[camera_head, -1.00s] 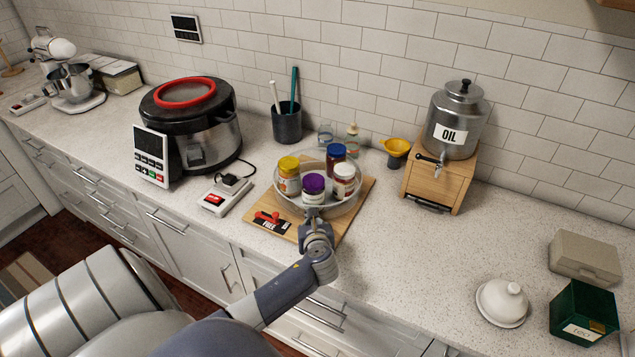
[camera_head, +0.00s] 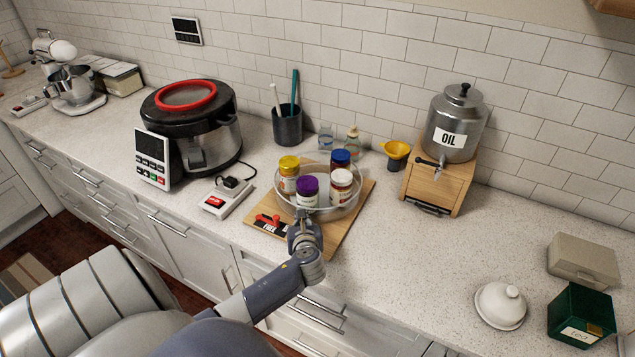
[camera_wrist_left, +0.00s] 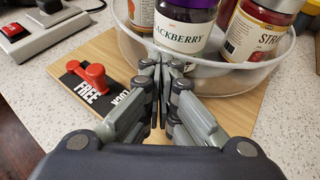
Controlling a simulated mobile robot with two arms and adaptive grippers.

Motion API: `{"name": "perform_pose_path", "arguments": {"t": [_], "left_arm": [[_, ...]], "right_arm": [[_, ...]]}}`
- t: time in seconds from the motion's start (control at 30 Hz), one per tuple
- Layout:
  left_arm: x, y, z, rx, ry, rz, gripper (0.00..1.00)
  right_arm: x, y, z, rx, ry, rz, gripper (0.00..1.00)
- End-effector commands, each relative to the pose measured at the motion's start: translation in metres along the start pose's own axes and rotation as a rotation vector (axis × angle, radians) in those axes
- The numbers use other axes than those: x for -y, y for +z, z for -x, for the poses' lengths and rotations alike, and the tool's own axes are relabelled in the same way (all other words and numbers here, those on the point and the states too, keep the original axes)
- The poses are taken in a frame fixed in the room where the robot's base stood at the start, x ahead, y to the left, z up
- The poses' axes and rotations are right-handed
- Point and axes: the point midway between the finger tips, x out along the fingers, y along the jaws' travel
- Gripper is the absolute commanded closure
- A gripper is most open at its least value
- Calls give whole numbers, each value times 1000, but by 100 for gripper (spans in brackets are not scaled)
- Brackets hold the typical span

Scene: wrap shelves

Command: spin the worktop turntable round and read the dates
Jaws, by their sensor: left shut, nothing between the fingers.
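The round clear turntable (camera_head: 349,210) stands on a wooden board (camera_head: 362,196) on the worktop. It holds a yellow-lidded jar (camera_head: 289,176), a blue-lidded jar (camera_head: 340,161), a white-lidded jar (camera_head: 340,188) and a purple-lidded jar (camera_head: 307,191). In the left wrist view, the purple-lidded jar (camera_wrist_left: 184,32) reads "BLACKBERRY" and another label (camera_wrist_left: 255,38) starts with "STRA". No date is legible. My left gripper (camera_wrist_left: 160,68) is shut and empty at the turntable's near rim; I cannot tell whether it touches. My right gripper is not in view.
A black plate marked "FREE" with a red lever (camera_head: 267,221) lies on the board's left part. A white switch box (camera_head: 226,197) and a large cooker (camera_head: 195,125) stand left. An oil dispenser (camera_head: 452,130) stands right.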

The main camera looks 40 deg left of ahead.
Motion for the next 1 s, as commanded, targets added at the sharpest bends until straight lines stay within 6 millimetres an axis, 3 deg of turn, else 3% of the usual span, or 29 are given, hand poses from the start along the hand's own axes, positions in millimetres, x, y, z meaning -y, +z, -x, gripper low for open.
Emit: {"name": "perform_pose_path", "arguments": {"t": [0.27, 0.5, 1.0], "left_arm": [[1, 4, 2, 6, -4, 1, 100], [-8, -3, 16, 2, -2, -1, 100], [-15, -12, 29, 1, -1, 0, 100]], "right_arm": [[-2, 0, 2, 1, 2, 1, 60], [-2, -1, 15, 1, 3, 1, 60], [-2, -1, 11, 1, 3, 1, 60]]}}
